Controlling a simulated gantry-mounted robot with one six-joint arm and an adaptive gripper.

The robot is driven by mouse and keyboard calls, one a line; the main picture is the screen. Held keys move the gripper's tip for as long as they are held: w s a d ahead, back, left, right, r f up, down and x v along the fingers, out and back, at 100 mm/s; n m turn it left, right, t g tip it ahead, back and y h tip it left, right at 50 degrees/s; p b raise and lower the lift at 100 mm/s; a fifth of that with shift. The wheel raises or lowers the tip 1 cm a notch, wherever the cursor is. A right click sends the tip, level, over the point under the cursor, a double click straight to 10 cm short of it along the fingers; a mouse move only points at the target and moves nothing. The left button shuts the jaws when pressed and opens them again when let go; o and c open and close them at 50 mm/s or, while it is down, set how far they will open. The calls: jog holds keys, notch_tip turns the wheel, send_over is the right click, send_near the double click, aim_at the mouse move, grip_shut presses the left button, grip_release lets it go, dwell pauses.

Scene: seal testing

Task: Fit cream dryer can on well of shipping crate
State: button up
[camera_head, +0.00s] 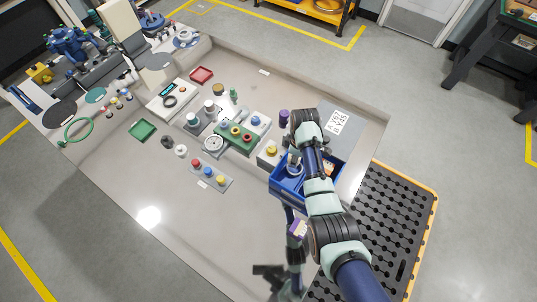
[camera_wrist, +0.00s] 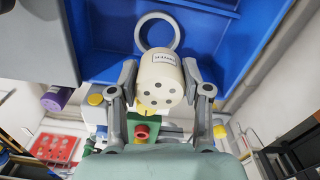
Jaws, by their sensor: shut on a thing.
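My gripper (camera_wrist: 160,74) is shut on the cream dryer can (camera_wrist: 158,82), one finger on each side. The can's end with several dark dots faces the wrist camera, and a printed label shows on its side. The blue shipping crate (camera_wrist: 100,28) fills the top of the wrist view. A pale ring (camera_wrist: 142,34), which looks like the well, shows inside it just beyond the can. The can is held apart from the ring; its height above the crate is unclear. In the head view the crate (camera_head: 284,193) is partly hidden by my arm, and the can is not clearly seen.
A purple can (camera_head: 284,117) stands behind the crate and a yellow-topped block (camera_head: 271,150) beside it. The bench front left of the crate is mostly clear. A black perforated mat (camera_head: 385,215) lies on the floor at right.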

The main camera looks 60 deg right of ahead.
jog(key=shift+s+d+f, duration=0.35)
jog(key=shift+s+f, duration=0.1)
jog(key=shift+f, duration=0.05)
jog(key=shift+f, duration=0.1)
jog(key=shift+f+b, duration=1.7)
jog(key=shift+f, duration=0.25)
jog(key=shift+f, duration=0.35)
jog(key=o, duration=1.3)
notch_tip(320, 180, up, 7)
jog(key=p, duration=0.7)
jog(key=shift+r, duration=0.15)
